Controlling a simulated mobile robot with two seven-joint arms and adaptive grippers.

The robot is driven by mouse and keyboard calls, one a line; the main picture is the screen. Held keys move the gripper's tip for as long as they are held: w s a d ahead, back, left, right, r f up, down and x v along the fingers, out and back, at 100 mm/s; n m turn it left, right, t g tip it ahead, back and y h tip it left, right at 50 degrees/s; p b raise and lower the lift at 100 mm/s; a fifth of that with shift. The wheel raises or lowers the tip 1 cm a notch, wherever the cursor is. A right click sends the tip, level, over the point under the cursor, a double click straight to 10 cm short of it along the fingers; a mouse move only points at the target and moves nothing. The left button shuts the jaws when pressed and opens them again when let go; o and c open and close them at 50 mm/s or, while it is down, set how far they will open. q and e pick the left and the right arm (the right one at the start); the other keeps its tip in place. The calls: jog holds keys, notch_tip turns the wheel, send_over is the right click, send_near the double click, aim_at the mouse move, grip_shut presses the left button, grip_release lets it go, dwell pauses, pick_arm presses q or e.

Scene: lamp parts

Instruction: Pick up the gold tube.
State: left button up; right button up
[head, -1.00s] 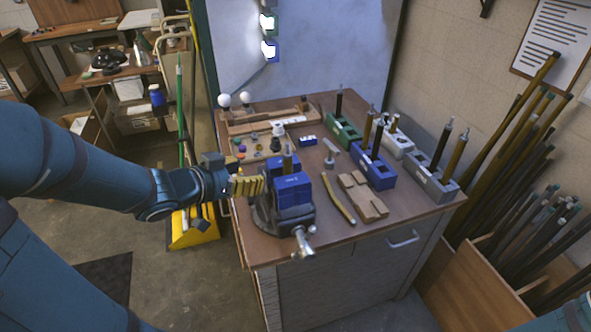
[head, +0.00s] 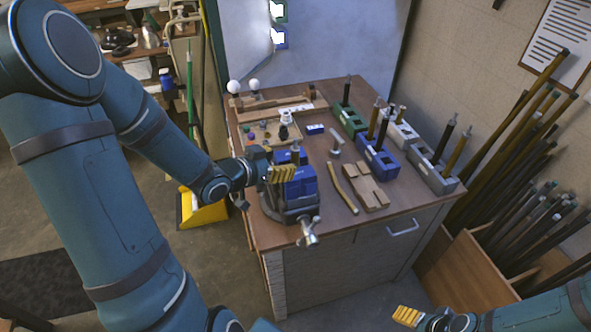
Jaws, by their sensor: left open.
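Other brassy tubes stand upright in the blue holder (head: 378,165) and the grey holder (head: 433,170), beside darker ones. A short brownish tube (head: 295,155) stands upright at the blue vise (head: 294,192). My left gripper (head: 282,174), with yellow fingers, is open at the vise's left side, just below the short tube's top. It covers part of the vise. I cannot tell whether it touches the tube. My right gripper (head: 405,316) is low at the right, away from the bench.
The wooden block (head: 363,190) lies right of the bent tube. A green holder (head: 348,120) and white holder (head: 400,132) stand farther back. A parts tray (head: 262,137) and white bulbs are at the back left. A crate of long tubes (head: 468,262) stands right of the bench.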

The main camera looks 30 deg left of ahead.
aim_at(292, 160)
pick_arm(q)
jog(key=shift+b+x, duration=0.3)
jog(key=shift+x, duration=2.75)
jog(key=shift+d, duration=0.1)
grip_shut()
